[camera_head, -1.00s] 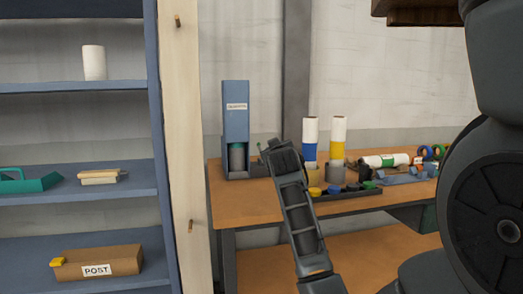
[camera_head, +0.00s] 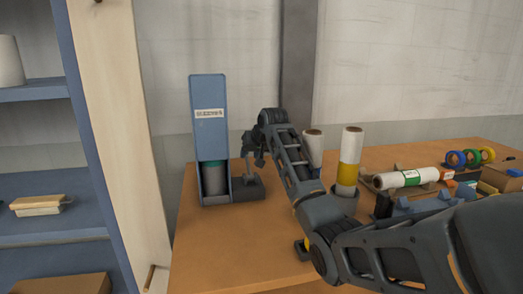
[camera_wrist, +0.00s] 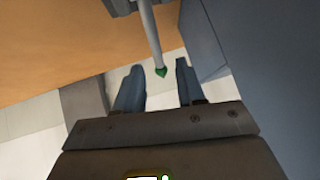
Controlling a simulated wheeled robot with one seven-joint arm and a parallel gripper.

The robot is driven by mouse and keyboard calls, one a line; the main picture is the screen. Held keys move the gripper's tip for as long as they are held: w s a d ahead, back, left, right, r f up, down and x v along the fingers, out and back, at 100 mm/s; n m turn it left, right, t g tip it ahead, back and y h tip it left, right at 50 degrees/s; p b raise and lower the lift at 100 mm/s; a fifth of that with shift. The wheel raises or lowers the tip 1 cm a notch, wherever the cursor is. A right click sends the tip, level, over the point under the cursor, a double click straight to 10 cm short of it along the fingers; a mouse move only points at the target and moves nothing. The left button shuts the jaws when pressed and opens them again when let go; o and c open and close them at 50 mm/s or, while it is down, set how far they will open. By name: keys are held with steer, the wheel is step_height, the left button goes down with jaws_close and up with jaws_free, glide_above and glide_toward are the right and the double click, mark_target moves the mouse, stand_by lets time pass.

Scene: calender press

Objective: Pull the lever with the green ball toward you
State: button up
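The fingers are open and hold nothing. In the head view, my gripper (camera_head: 252,153) is just right of the tall blue press (camera_head: 208,100), above the dark block (camera_head: 247,188) at its foot. The ball cannot be made out there, behind or among the gripper parts. The press holds a grey cylinder with a green top (camera_head: 214,178).
The press stands on an orange-brown workbench (camera_head: 235,255). White rolls, one with a yellow band (camera_head: 349,165), stand right of my arm. A lying roll (camera_head: 405,178) and coloured tape rings (camera_head: 472,157) are farther right. A blue shelf unit (camera_head: 85,115) is left.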

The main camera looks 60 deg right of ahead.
mark_target(247, 158)
steer(key=shift+x, duration=3.75)
steer(key=shift+s+d, duration=0.1)
steer(key=shift+d, duration=0.05)
jaws_close()
